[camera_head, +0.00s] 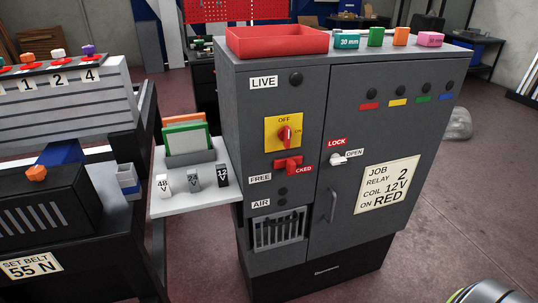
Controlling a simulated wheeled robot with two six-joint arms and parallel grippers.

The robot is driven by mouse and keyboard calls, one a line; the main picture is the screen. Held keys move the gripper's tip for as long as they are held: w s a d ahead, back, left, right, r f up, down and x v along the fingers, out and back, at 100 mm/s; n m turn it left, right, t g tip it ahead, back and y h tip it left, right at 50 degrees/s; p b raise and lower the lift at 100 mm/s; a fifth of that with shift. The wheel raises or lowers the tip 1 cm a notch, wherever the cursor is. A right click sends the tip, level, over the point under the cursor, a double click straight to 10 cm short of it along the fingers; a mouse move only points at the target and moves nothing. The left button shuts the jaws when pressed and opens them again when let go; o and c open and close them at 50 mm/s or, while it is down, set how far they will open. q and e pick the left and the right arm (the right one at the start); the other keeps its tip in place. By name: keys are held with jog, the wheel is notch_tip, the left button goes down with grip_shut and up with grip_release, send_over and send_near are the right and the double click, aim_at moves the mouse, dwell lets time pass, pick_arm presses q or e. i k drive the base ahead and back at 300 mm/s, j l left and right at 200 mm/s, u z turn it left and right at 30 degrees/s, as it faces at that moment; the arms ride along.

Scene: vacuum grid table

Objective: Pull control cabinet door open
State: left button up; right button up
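The grey control cabinet (285,210) stands in the middle of the head view. Its door (400,135) is the wide right-hand front panel and looks shut. A dark vertical handle (334,206) sits near the door's left edge. Above it is a small white latch knob (338,160) between the LOCK (337,142) and OPEN (354,153) labels; its lever appears to point toward OPEN. A red rotary switch (286,134) on a yellow plate looks roughly upright, toward OFF. A red slider (288,165) partly covers its LOCKED label.
A red tray (277,41) and several coloured blocks lie on the cabinet top. A job card (388,184) is on the door. A white shelf (192,199) with small voltage-marked parts juts out left. Open floor (450,220) lies right of the cabinet.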

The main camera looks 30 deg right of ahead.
aim_at(389, 120)
jog(key=z, duration=1.85)
